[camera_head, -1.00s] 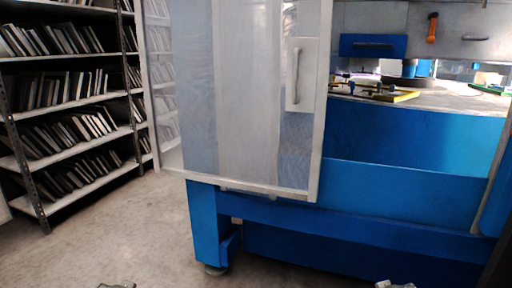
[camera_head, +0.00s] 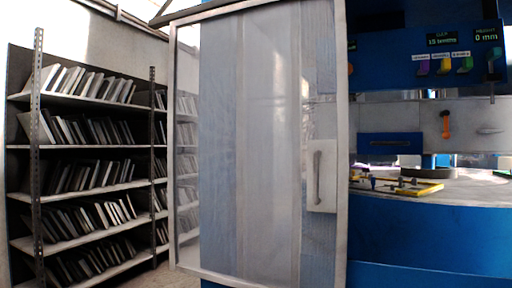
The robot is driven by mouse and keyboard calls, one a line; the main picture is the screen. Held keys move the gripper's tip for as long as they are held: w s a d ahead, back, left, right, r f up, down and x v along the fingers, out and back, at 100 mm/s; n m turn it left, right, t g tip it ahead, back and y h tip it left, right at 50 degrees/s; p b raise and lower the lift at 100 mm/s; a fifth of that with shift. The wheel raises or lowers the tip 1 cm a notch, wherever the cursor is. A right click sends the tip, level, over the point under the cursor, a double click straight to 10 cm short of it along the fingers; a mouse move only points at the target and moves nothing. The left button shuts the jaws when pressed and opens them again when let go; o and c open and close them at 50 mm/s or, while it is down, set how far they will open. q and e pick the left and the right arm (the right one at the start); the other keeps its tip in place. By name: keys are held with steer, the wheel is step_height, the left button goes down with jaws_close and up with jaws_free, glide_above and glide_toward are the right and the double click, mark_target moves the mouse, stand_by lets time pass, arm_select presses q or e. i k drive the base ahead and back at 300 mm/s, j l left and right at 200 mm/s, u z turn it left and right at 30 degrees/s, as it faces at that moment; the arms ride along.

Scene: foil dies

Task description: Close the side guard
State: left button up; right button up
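The side guard (camera_head: 268,150) is a translucent panel in a pale metal frame. It stands at the left part of the blue machine, with the shelves showing through its left edge. A grey handle (camera_head: 318,178) on a light plate sits near its right edge. To the right of the guard, the machine's work area is uncovered. Neither of my grippers is in the current head view.
The blue machine (camera_head: 430,236) fills the right side. On its bed lie a yellow-edged piece (camera_head: 418,189) and small tools. An orange-handled tool (camera_head: 445,124) hangs behind. A control panel (camera_head: 430,55) is above. Shelves of dies (camera_head: 85,175) stand at left, with a little floor between.

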mark_target(328, 166)
steer(key=i+j+u, duration=0.55)
steer(key=i, duration=0.25)
steer(key=k+l, duration=0.05)
steer(key=l, duration=0.05)
